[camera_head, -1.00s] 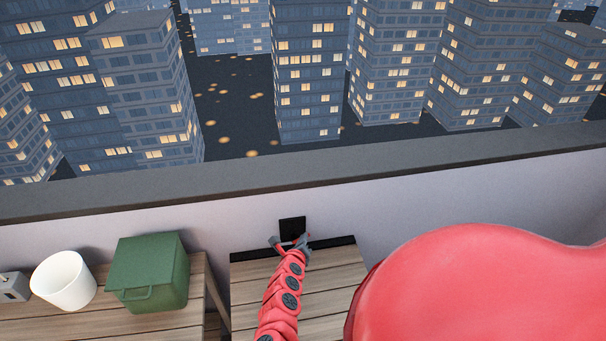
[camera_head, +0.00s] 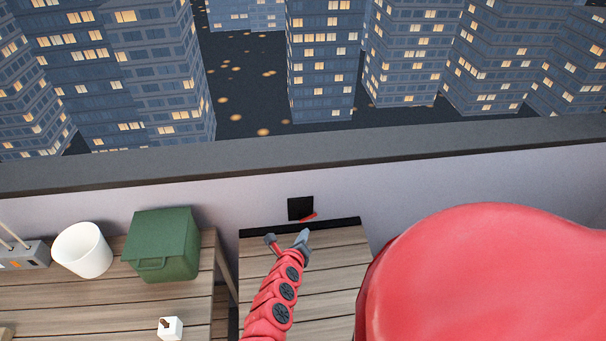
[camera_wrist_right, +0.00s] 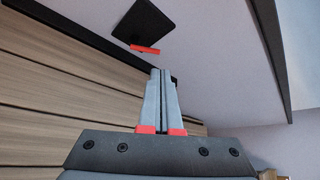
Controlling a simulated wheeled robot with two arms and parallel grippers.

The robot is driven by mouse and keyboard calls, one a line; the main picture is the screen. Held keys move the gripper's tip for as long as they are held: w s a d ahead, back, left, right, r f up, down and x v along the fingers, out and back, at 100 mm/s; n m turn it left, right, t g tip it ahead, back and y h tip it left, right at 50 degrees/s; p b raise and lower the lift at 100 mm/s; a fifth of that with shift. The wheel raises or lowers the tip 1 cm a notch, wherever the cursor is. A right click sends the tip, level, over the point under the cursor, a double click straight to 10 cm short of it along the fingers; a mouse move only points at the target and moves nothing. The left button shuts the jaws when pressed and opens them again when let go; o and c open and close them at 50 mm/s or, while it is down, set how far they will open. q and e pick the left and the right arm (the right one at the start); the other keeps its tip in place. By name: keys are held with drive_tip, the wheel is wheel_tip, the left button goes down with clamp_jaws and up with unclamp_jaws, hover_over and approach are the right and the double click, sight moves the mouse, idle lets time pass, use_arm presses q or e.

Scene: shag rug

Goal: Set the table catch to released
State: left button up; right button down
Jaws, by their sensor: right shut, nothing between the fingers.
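The table catch shows as a black square plate (camera_head: 300,207) at the wall behind the small slatted table (camera_head: 330,262), with a short red lever (camera_head: 308,217) at its lower edge. In the right wrist view the plate (camera_wrist_right: 143,20) and the red lever (camera_wrist_right: 145,49) lie beyond the fingertips. My right gripper (camera_head: 304,235) is over the back of the table, a little short of the lever and apart from it. Its grey fingers (camera_wrist_right: 161,72) are together and hold nothing. My left gripper is not in view.
A black strip (camera_head: 325,224) edges the small table's back.

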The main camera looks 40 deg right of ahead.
drive_tip(key=shift+s+a+r, duration=0.45)
drive_tip(key=shift+s+a, duration=0.05)
drive_tip(key=shift+s, duration=0.15)
